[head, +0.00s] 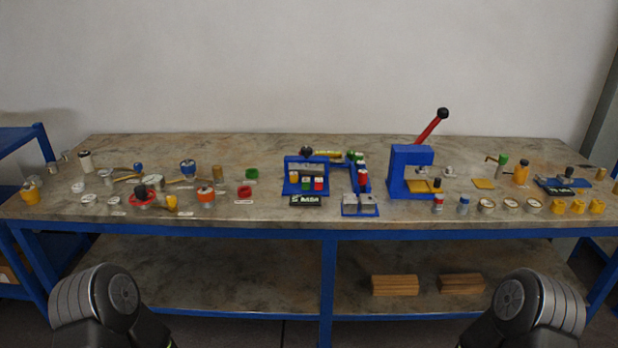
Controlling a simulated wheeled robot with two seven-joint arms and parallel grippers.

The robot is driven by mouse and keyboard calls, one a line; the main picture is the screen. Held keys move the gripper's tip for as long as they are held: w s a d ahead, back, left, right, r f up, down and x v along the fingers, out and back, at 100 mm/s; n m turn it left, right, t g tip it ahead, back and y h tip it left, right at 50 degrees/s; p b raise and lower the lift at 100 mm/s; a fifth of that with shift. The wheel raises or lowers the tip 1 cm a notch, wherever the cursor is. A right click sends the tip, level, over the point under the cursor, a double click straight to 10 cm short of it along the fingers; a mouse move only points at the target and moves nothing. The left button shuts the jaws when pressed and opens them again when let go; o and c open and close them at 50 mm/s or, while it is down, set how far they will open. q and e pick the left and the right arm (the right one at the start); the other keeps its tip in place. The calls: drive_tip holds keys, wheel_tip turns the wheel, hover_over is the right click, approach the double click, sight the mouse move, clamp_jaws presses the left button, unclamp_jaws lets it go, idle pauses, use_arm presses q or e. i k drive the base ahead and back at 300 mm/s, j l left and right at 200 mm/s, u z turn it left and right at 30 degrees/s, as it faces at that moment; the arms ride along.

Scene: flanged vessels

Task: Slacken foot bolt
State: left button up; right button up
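No foot bolt can be told apart at this distance; the fittings on the workbench (270,219) are small. A blue press-like device (398,168) with a red, black-knobbed lever (432,127) stands right of centre. A blue stand (290,175) with coloured blocks in it sits at the centre, beside a second blue fixture with a grey metal block (360,200). Red, orange and blue round flanged parts, such as the red one (142,196), lie on the left half. Only dark links of my two arms show at the bottom corners; neither gripper is in view.
Several yellow cups (578,206) and round gauges (486,205) line the right front edge. A dark blue tray (556,186) lies behind them. Two wooden blocks (395,285) rest on the lower shelf. The bench's back strip is mostly clear.

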sight(306, 151)
drive_tip(key=i+z, duration=0.3)
drive_tip(key=i, duration=0.25)
drive_tip(key=i+z, duration=0.3)
drive_tip(key=i, duration=0.3)
